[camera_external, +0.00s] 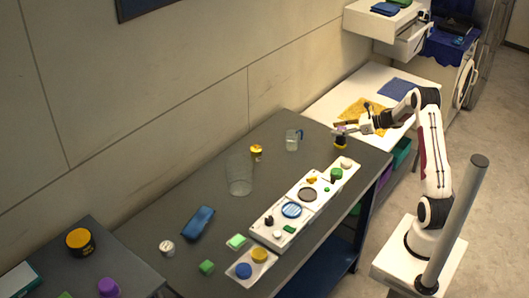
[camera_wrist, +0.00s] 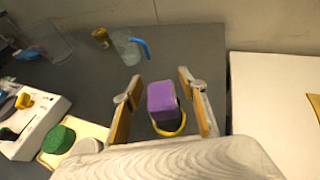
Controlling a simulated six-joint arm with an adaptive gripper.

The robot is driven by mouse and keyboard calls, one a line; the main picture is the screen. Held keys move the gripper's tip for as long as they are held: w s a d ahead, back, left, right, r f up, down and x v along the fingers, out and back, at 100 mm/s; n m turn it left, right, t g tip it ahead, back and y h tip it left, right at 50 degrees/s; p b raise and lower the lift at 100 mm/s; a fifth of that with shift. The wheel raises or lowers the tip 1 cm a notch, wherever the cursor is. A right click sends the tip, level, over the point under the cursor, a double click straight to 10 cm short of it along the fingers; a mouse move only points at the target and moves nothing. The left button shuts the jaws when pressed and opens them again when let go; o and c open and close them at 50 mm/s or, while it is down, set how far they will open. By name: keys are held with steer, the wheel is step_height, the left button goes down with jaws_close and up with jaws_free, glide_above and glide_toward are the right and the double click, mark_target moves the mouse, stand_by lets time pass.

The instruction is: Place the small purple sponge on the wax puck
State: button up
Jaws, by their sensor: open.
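The small purple sponge (camera_wrist: 162,101) is a block between the two fingers of my gripper (camera_wrist: 159,82), with a gap to each finger in the wrist view. My gripper (camera_external: 347,128) is open around it. Directly under the sponge is a dark round piece with a yellow rim (camera_wrist: 171,131), which looks like the wax puck; the sponge covers much of its top. In the external view the sponge (camera_external: 341,130) shows at the fingers, above the dark and yellow puck (camera_external: 340,146). The sponge appears to rest on the puck, but the contact is hidden.
A clear jug with a blue handle (camera_wrist: 128,45) stands beyond the fingers. White trays (camera_external: 272,228) with several small items run along the bench's front. A white table (camera_external: 325,105) adjoins the bench. Bare grey bench surrounds the puck on its wall side.

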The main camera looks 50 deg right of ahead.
steer(key=v, duration=1.2)
steer(key=shift+w, duration=0.1)
stand_by(0.4)
step_height(320, 180, up, 12)
steer(key=m+t+h, duration=0.1)
steer(key=m+h, duration=0.5)
steer(key=m, duration=0.4)
glide_above(346, 128)
steer(key=s+a+r+m+g+h, duration=0.1)
steer(key=s+a+r+m+h, duration=0.3)
steer(key=a+r+m, duration=0.55)
steer(key=s+a+f+m+g+y, duration=0.1)
steer(key=s+a+f+m+g, duration=0.1)
steer(key=s+a+f+m, duration=0.2)
steer(key=s+a+f+m+g+y, duration=0.2)
steer(key=s+a+f+m, duration=0.2)
steer(key=s+a+m, duration=0.6)
steer(key=s+a+f+m+g+y, duration=0.2)
steer(key=s+a+m, duration=0.5)
steer(key=s, duration=0.7)
steer(key=shift+s+a+f+g, duration=0.45)
steer(key=shift+a+f, duration=0.45)
steer(key=shift+a, duration=0.3)
